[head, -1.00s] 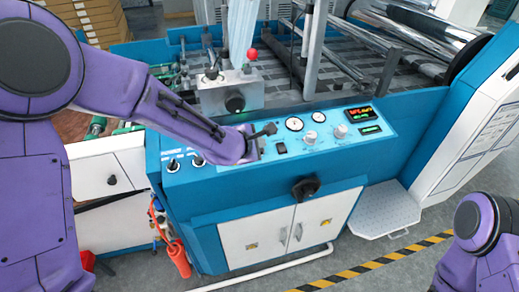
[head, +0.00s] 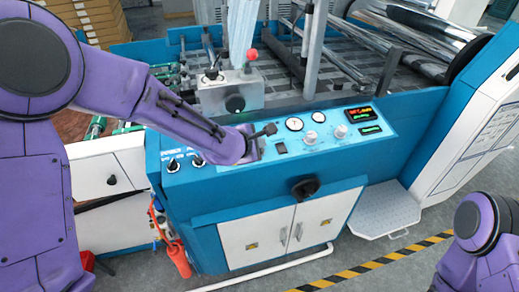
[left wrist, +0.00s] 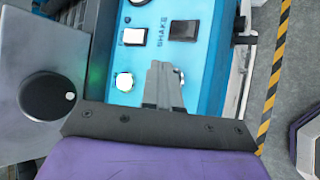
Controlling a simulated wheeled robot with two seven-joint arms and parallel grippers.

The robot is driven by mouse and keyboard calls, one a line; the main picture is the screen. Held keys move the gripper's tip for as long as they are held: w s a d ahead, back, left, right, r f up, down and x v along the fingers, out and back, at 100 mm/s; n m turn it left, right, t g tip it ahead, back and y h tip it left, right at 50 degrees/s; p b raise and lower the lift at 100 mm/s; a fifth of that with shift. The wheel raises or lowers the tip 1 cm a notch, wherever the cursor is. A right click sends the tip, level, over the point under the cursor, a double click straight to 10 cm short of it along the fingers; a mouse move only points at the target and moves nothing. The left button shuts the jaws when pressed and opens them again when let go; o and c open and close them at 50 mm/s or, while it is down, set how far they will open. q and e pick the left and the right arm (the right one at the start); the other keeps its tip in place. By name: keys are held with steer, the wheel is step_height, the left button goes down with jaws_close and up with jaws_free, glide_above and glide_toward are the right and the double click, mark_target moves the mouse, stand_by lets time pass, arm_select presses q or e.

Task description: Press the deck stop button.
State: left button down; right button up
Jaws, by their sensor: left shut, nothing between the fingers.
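The blue control panel (head: 345,151) slopes across the top of the blue cabinet. My left gripper (head: 266,130) is over its middle-left part, with its fingers shut and empty. In the left wrist view the closed fingers (left wrist: 163,82) are above the panel face; I cannot tell whether they touch it. A white square button (left wrist: 134,36) and a black switch (left wrist: 184,30) sit beyond the fingertips, near the word SHAKE. A round pale control (left wrist: 124,82) is left of the fingers. No label reading deck stop is legible, and the fingers hide part of the panel. My right gripper is out of view.
A grey box with a black knob (head: 235,102) and a red-topped lever (head: 252,54) stands behind the panel. Gauges (head: 294,124) and a red display (head: 360,114) are to the right. A black knob (head: 305,188) protrudes from the cabinet front.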

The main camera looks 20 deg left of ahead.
arm_select(q)
steer(key=shift+f, duration=0.1)
steer(key=shift+w+a+f, duration=0.1)
steer(key=shift+f, duration=0.65)
stand_by(0.6)
steer(key=shift+r, duration=0.15)
steer(key=shift+r+p, duration=0.7)
steer(key=shift+p, duration=0.15)
steer(key=r+p, duration=0.3)
steer(key=s+r+p, duration=0.1)
steer(key=r+p, duration=0.1)
steer(key=shift+s+d, duration=0.1)
steer(key=shift+d, duration=0.3)
steer(key=shift+f, duration=0.1)
